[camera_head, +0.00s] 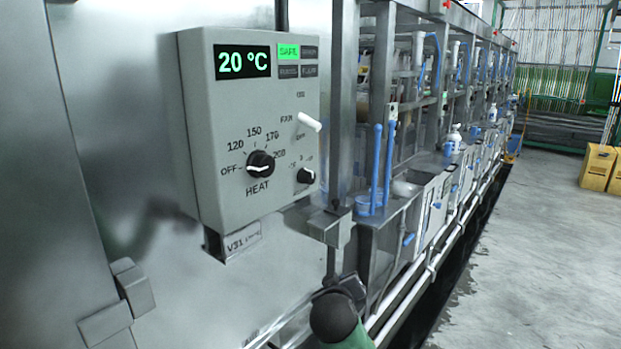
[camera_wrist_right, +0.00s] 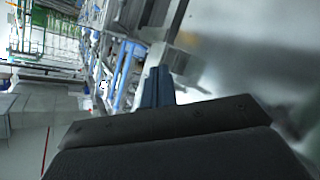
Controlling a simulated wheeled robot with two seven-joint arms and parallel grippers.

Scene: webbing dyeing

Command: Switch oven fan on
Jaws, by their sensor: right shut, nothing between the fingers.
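The grey oven control box (camera_head: 210,120) hangs on the steel wall at the left of the head view. The display (camera_head: 242,62) reads 20 °C and a green SAFE lamp (camera_head: 288,52) is lit. My right gripper (camera_wrist_right: 158,88) is shut and empty in the wrist view. In the head view my right arm is low, below the box and apart from the lever. My left gripper is out of view.
A steel post (camera_head: 343,100) stands close to the right of the box, with a metal bracket below. Blue-handled tools (camera_head: 376,170) and a row of tanks run back to the right. The floor (camera_head: 540,230) at right is clear; yellow boxes (camera_head: 598,166) stand far right.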

